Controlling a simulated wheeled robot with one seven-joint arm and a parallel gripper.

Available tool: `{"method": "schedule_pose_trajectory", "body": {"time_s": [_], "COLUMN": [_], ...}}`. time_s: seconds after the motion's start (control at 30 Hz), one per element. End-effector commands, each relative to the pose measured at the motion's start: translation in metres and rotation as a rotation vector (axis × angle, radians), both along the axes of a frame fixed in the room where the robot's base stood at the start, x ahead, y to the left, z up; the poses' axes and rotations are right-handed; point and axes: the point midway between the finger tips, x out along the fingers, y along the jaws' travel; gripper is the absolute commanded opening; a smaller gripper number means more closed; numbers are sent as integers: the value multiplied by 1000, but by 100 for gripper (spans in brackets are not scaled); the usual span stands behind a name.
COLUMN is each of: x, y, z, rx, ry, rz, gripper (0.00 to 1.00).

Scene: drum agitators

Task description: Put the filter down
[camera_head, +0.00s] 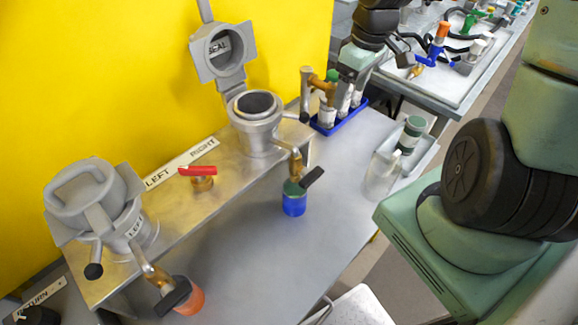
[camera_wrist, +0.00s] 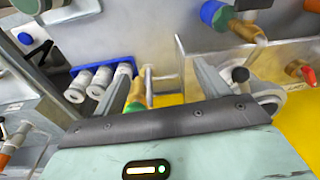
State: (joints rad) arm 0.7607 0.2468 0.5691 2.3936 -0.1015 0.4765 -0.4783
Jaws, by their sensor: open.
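Three white cylinders, which look like filters, stand in a blue tray (camera_head: 322,130) at the back right of the steel bench. The nearest white cylinder (camera_head: 327,116) shows clearly; the others are partly hidden by my gripper. My gripper (camera_head: 347,92) is right above the tray.
A grey metal post (camera_head: 305,92) stands beside the tray. The right vessel (camera_head: 256,120) has its lid open; the left vessel (camera_head: 95,200) is closed. A clear jug (camera_head: 382,175) and a green-capped container (camera_head: 411,133) stand at the bench's right. The bench front is mostly clear.

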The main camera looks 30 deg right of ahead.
Motion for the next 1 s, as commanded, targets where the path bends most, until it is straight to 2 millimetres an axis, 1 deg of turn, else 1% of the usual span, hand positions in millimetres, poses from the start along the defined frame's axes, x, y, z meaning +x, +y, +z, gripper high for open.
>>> {"method": "schedule_pose_trajectory", "body": {"time_s": [0.03, 0.1, 0.17, 0.2, 0.27, 0.3, 0.37, 0.4, 0.47, 0.5, 0.6, 0.73, 0.83, 1.0], "x": [-2, -8, -15, -20, -30, -38, -52, -62, -78, -89, -115, -143, -155, -161], "y": [27, 55, 78, 93, 116, 131, 153, 167, 186, 197, 220, 238, 244, 247], "z": [5, 10, 14, 16, 21, 24, 28, 31, 35, 38, 43, 49, 50, 51], "rx": [-9, -15, -19, -22, -27, -30, -34, -34, -36, -37, -36, -33, -31, -29], "ry": [7, 17, 25, 29, 34, 36, 40, 42, 46, 47, 51, 57, 59, 62], "rz": [40, 67, 91, 107, 132, 150, 176, 193, 219, 235, 269, 302, 314, 319], "gripper": [74, 74, 74, 74, 74, 74, 74, 74, 74, 74, 74, 74, 74, 74]}}
